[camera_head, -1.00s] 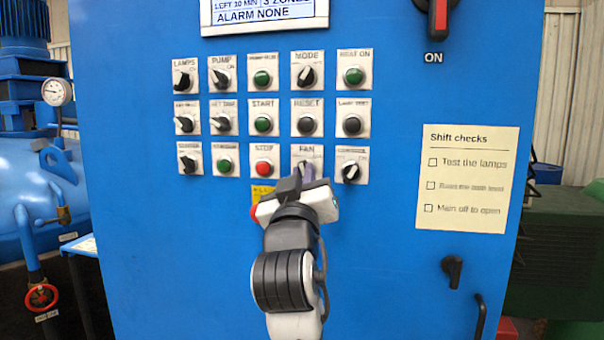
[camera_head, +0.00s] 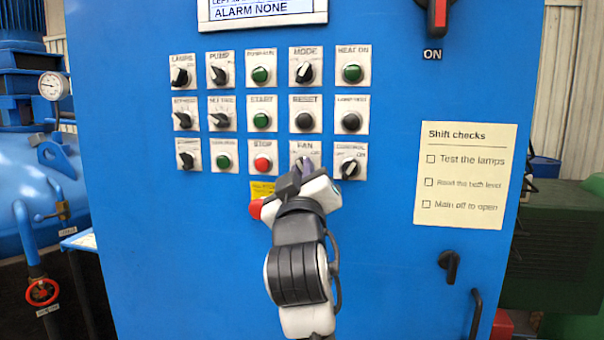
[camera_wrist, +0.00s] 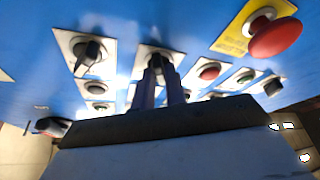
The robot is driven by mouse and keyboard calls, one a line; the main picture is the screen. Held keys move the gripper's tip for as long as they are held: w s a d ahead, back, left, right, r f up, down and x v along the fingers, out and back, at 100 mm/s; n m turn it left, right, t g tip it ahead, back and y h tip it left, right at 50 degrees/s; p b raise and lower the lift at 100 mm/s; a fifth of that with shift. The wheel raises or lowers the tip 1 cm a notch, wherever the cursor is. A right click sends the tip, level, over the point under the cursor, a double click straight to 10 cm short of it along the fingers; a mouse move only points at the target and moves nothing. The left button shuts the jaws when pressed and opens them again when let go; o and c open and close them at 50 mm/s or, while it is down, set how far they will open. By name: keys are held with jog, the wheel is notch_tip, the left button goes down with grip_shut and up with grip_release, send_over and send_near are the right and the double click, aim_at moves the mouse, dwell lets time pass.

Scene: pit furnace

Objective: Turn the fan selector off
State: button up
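The fan selector (camera_head: 296,150) is in the bottom row of the blue panel, under a FAN label. My gripper (camera_head: 303,168) is in front of it and hides its knob in the head view. In the wrist view the black knob of the fan selector (camera_wrist: 157,64) sits between the tips of my two narrow purplish fingers (camera_wrist: 160,78), which look shut on it. The knob's exact angle is hard to read there.
The control selector (camera_head: 349,168) is close on the right, and the red stop button (camera_head: 262,163) on the left. A red mushroom button (camera_wrist: 275,37) on a yellow plate is near my gripper. Several other buttons and selectors fill the rows above. A paper checklist (camera_head: 465,175) hangs at right.

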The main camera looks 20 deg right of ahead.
jog(key=o, duration=0.4)
jog(key=shift+c, duration=0.2)
jog(key=b+v, duration=0.7)
jog(key=v, duration=0.6)
jog(key=shift+s+f, duration=0.2)
jog(key=shift+s, duration=0.15)
jog(key=shift+a, duration=0.15)
